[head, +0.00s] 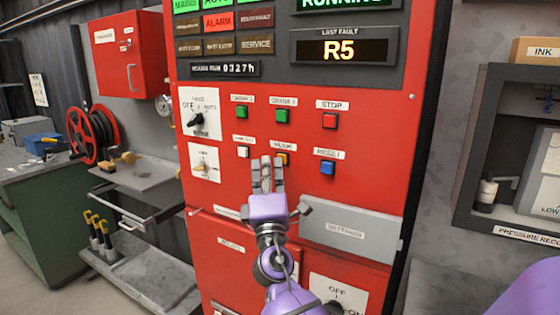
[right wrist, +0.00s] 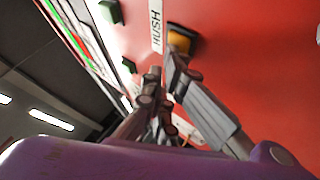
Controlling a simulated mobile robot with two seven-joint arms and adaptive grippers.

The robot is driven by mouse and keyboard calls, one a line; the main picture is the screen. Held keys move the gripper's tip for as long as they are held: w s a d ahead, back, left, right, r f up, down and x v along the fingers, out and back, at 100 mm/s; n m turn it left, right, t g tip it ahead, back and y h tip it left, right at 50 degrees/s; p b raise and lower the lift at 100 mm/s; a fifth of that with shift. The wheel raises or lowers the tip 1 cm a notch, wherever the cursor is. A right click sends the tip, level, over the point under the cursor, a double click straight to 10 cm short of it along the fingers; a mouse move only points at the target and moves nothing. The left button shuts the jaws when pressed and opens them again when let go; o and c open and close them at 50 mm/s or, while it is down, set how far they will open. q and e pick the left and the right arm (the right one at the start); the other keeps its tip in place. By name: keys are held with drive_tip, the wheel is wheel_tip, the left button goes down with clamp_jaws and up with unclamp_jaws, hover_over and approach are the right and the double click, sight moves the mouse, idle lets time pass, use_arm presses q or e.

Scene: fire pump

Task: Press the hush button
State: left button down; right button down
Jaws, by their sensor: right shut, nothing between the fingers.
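The hush button is a small orange-yellow square (head: 284,158) below its white HUSH label on the red pump panel (head: 370,180). In the head view the fingers of my right gripper (head: 267,161) partly cover it from the left. My right gripper is shut and empty, with its fingers pointing up at the panel. In the right wrist view the button (right wrist: 181,39) sits just past the fingertips (right wrist: 173,60), which overlap its near edge. I cannot tell whether they touch it. My left gripper is not in view.
A white button (head: 243,152) is left of the fingers, a blue button (head: 327,168) to the right. Green buttons (head: 282,116) and a red stop button (head: 330,121) are above. A grey plate (head: 345,231) is below right. Rotary knobs (head: 196,119) are at left.

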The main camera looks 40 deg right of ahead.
drive_tip(key=shift+a, duration=0.1)
drive_tip(key=shift+s+a, duration=0.4)
drive_tip(key=shift+a, duration=0.35)
drive_tip(key=a, duration=0.1)
drive_tip(key=s+a, duration=0.1)
drive_tip(key=a, duration=0.1)
drive_tip(key=s+a, duration=0.1)
drive_tip(key=shift+a, duration=0.3)
drive_tip(key=shift+w, duration=0.1)
idle(0.6)
